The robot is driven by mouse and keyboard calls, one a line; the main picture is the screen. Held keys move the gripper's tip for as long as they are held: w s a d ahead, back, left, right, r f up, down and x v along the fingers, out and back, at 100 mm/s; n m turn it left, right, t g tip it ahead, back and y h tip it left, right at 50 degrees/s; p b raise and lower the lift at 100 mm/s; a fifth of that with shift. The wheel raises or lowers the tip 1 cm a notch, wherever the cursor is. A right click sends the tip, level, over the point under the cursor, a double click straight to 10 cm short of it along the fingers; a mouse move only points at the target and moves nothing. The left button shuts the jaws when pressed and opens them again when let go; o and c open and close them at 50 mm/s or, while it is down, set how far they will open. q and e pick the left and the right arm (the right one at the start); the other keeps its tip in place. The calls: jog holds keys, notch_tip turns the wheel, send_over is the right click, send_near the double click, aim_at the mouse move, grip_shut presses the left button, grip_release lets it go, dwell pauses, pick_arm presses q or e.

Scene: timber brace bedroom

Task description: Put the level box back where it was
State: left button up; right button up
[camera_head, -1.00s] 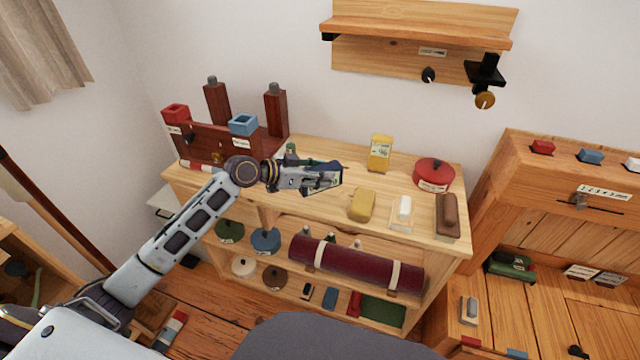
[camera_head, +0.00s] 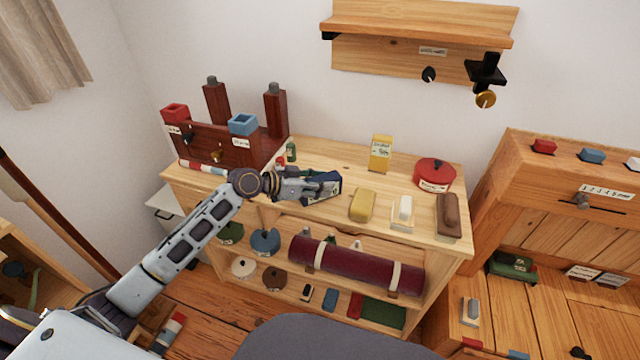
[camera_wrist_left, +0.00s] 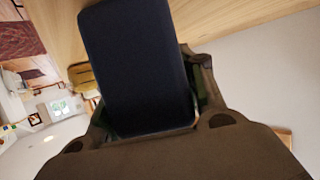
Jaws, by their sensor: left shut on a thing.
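My left gripper (camera_head: 322,187) is over the wooden shelf unit's top (camera_head: 335,155), left of the yellow block. It is shut on a dark navy box (camera_wrist_left: 140,65), which I take to be the level box. The box fills the middle of the left wrist view, between the fingers. In the head view mostly the gripper shows, with a bit of dark blue and green at its end. I cannot tell whether the box touches the top. My right gripper is not in view.
The yellow block (camera_head: 362,205), yellow carton (camera_head: 380,154), white block (camera_head: 404,212), brown brush (camera_head: 448,214) and red pot (camera_head: 434,173) stand to the right. A red-brown rack (camera_head: 220,145) and small green bottle (camera_head: 291,152) stand behind left. A wall shelf (camera_head: 420,30) hangs above.

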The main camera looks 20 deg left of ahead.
pick_arm(q)
jog(key=o, duration=1.2)
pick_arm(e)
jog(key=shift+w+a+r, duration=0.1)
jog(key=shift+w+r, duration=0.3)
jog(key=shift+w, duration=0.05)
pick_arm(q)
jog(key=shift+o, duration=0.2)
jog(key=shift+r, duration=0.1)
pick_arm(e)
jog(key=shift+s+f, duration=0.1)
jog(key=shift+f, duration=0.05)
pick_arm(q)
jog(key=shift+s+a+r, duration=0.2)
jog(key=shift+s+a, duration=0.2)
jog(key=shift+a, duration=0.1)
jog(key=v, duration=0.7)
jog(key=shift+s+r, duration=0.1)
jog(key=shift+s+a+r+p, duration=0.25)
jog(key=shift+s+a+p, duration=0.05)
jog(key=shift+s+a, duration=0.15)
jog(key=shift+v, duration=1.05)
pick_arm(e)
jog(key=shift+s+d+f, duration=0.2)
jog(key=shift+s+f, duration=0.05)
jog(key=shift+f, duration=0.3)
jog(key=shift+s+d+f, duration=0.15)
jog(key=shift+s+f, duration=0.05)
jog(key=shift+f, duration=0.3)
